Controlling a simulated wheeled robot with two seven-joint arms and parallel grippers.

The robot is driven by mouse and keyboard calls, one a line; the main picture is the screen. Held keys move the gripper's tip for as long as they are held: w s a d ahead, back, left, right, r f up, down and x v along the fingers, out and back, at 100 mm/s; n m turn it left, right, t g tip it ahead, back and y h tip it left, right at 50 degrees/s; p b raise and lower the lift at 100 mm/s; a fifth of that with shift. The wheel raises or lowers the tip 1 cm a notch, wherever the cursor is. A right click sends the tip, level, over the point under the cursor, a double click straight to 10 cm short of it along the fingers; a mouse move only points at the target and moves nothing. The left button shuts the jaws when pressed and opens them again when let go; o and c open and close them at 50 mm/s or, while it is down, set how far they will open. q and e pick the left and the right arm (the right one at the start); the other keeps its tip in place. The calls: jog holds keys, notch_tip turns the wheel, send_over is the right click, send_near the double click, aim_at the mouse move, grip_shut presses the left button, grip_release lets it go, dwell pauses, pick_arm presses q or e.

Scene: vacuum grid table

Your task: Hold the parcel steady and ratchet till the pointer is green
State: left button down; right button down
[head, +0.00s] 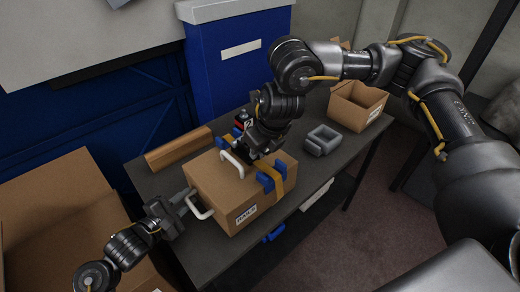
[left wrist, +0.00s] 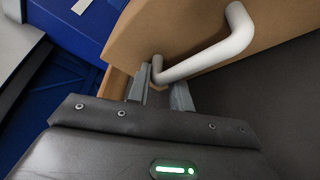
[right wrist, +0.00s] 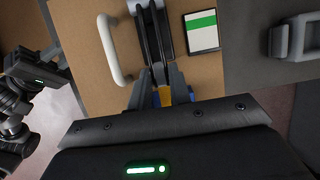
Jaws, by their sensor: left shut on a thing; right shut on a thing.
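The brown parcel (head: 218,192) lies on the dark table, with an orange strap (head: 277,182) and blue corner pieces (head: 265,181) around it. My left gripper (head: 188,199) is shut on the white side handle (head: 201,208); the handle (left wrist: 205,50) shows at the fingertips in the left wrist view. My right gripper (right wrist: 160,82) is over the parcel's top, shut on the black ratchet lever (right wrist: 153,35). Beside the lever is a dark-framed panel (right wrist: 202,31) with a green band between pale areas; I cannot make out a pointer. My right gripper hides most of the ratchet in the head view.
A white top handle (head: 232,164) stands near the ratchet. A grey ring-shaped block (head: 322,140) and a small open carton (head: 357,106) are to the right on the table (head: 150,188). A brown bar (head: 180,149) lies behind the parcel. A large open box (head: 60,215) stands at left.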

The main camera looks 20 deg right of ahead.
jog(key=w+r+g+h, duration=0.1)
jog(key=g, duration=0.1)
jog(key=w+a+r+g, duration=0.1)
jog(key=r+g, duration=0.1)
jog(key=shift+w+r+h, duration=0.1)
jog(key=shift+w+h, duration=0.05)
jog(key=shift+h, duration=0.25)
jog(key=shift+w+a+r+g+h, duration=0.15)
jog(key=shift+w+r+g+h, duration=0.15)
jog(key=shift+g, duration=0.4)
jog(key=shift+w+a+r+g+h, duration=0.1)
jog(key=shift+w+r+g+h, duration=0.1)
jog(key=shift+w+g, duration=0.35)
jog(key=shift+w+a+r+g, duration=0.15)
jog(key=shift+w+r+g, duration=0.2)
jog(key=shift+r, duration=0.05)
jog(key=c, duration=1.3)
grip_release()
